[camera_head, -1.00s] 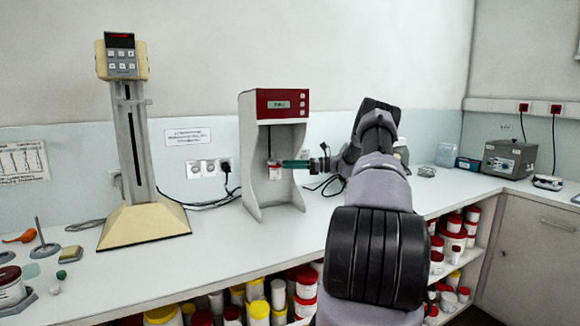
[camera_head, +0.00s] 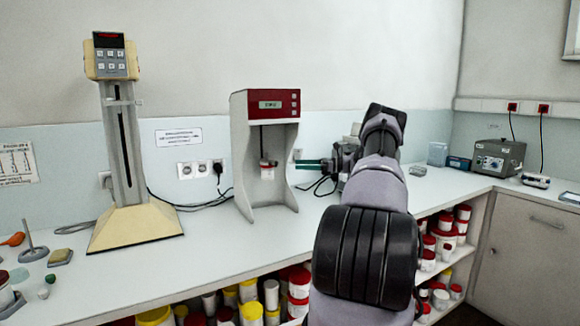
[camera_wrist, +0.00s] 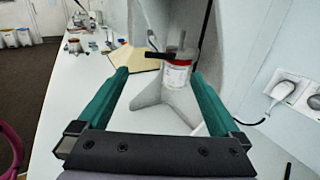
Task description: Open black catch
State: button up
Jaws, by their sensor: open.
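The mixer (camera_head: 265,103) has a red top with a small display and a grey open-fronted stand. A white jar with a red rim (camera_head: 267,172) hangs in its bay; it also shows in the wrist view (camera_wrist: 177,76). A short black bar, which looks like the black catch (camera_wrist: 160,57), sticks out to the left at the jar's top; it is too small to make out in the head view. My gripper (camera_wrist: 160,73) has two green fingers, open and empty, pointing towards the jar with a gap before it. In the head view my gripper (camera_head: 297,162) is right of the mixer.
A cream stand with a keypad (camera_head: 135,220) is left of the mixer. Wall sockets and black cables (camera_head: 200,168) lie behind. A grey box instrument (camera_head: 498,157) stands at the far right. Shelves of red- and yellow-lidded jars are below the counter. Bare counter lies before the mixer.

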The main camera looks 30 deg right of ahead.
jog(key=shift+v, duration=1.3)
